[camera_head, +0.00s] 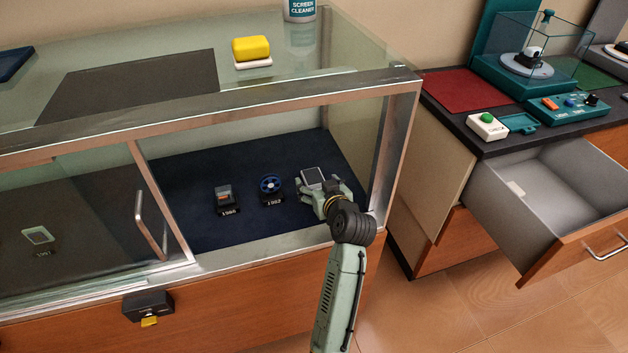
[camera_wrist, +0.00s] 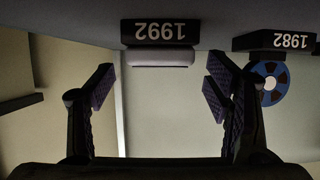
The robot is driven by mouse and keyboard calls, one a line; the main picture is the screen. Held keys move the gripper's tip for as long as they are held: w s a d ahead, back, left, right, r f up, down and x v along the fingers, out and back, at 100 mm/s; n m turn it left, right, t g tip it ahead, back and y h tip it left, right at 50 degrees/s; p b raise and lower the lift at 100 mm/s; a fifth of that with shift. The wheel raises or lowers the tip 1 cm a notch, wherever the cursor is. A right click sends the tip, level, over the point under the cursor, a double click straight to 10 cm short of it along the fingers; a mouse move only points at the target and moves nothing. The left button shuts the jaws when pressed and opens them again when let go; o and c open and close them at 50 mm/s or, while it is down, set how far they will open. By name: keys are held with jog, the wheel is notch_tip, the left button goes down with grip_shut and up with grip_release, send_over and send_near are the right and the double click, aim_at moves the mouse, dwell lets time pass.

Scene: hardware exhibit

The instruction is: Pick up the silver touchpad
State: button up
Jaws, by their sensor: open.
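The silver touchpad (camera_head: 313,175) is a small pale, rounded slab with a grey face, at the right end of the display case's dark blue floor. In the wrist view it shows edge-on as a silver bar (camera_wrist: 160,57) against a black label block (camera_wrist: 160,31) reading 1992, upside down. My gripper (camera_head: 319,186) reaches in through the case's open front and is at the touchpad, partly covering it. In the wrist view my gripper (camera_wrist: 160,92) is open, its fingers apart on either side of the touchpad's line. No contact shows.
A blue reel (camera_head: 270,185) and a small dark device (camera_head: 226,195) stand to the left. The metal frame post (camera_head: 397,150) is close on the right. A glass sliding door (camera_head: 75,215) covers the left front. An open drawer (camera_head: 560,190) juts out at right.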

jog(key=shift+x, duration=1.35)
jog(key=shift+c, duration=0.4)
jog(key=c, duration=1.3)
